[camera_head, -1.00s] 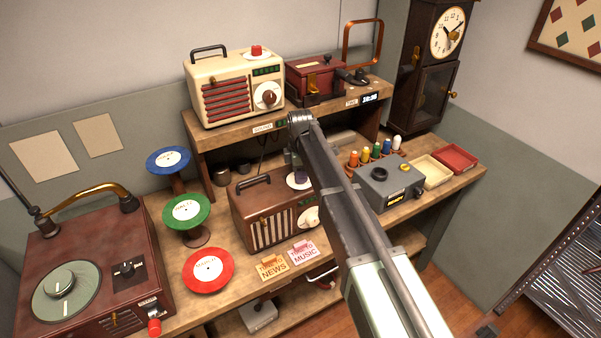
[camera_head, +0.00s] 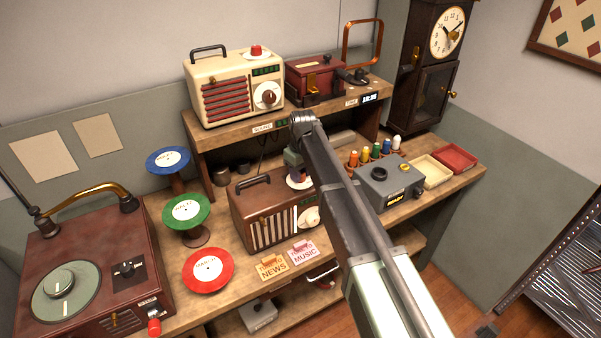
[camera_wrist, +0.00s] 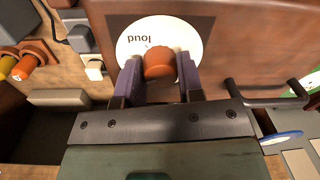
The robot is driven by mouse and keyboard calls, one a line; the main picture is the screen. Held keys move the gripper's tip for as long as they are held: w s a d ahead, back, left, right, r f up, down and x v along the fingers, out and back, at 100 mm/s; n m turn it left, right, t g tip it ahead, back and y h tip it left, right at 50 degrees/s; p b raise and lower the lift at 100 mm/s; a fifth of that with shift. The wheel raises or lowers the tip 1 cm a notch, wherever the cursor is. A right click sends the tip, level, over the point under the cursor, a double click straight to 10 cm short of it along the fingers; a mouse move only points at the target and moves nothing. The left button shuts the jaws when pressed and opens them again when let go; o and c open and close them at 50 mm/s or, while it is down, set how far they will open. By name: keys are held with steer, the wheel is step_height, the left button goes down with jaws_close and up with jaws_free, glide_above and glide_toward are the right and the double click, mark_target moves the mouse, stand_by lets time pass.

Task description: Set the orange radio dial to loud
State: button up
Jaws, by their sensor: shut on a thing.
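The brown radio (camera_head: 262,216) stands on the workbench, with a white dial plate (camera_head: 297,184) on its top. In the wrist view this plate (camera_wrist: 127,44) shows the word "loud", upside down, beside the orange dial (camera_wrist: 159,62). The orange dial sits between the purple fingers of my gripper (camera_wrist: 160,80), which are shut on it from both sides. Which way the dial points, and any other marks on the plate, I cannot tell. In the head view my gripper (camera_head: 297,172) is over the plate and hides the dial.
A carrying handle (camera_head: 254,181) stands on the radio's top left. A cream radio (camera_head: 233,88) sits on the shelf behind. A grey box (camera_head: 388,188) and several coloured spools (camera_head: 376,151) are to the right. Record stands (camera_head: 186,211) are at the left.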

mark_target(302, 174)
steer(key=m, duration=1.1)
steer(key=shift+s+t, duration=0.1)
steer(key=shift+t, duration=0.2)
steer(key=shift+m, duration=1.8)
steer(key=o, duration=0.9)
steer(key=r+p, duration=1)
steer(key=shift+s+d+r+p, duration=0.1)
steer(key=shift+d+r+p, duration=0.1)
steer(key=shift+r+p, duration=0.2)
